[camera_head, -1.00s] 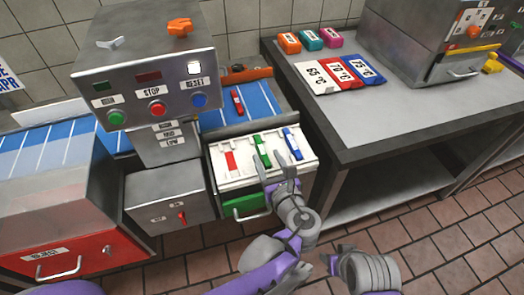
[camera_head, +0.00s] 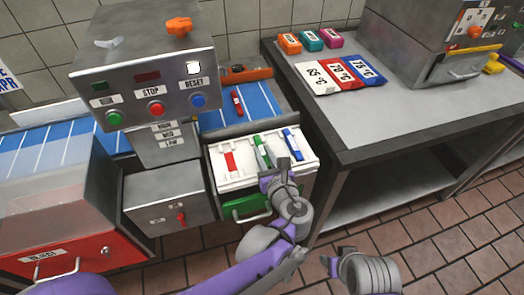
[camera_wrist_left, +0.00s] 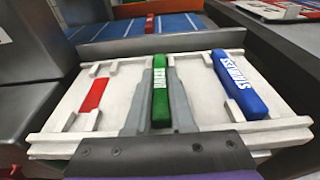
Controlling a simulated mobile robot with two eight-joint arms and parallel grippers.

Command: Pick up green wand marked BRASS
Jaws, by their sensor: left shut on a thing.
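The green wand (camera_head: 259,147) lies in the middle slot of a white tray (camera_head: 218,181) in a drawer. Its white lettering shows in the left wrist view (camera_wrist_left: 160,92), at a slant and hard to read. My left gripper (camera_head: 263,161) has one finger along each side of the wand and is shut on it. The wand still appears to lie in the tray. My right gripper (camera_head: 337,260) shows only in part at the bottom, its jaws unclear.
A blue wand (camera_head: 292,146) marked STAINLESS lies in the tray's right slot; a red patch (camera_head: 230,161) marks the left one. A red wand (camera_head: 237,102) lies on the blue conveyor (camera_head: 262,99) behind. A metal table (camera_head: 400,115) stands close on the right.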

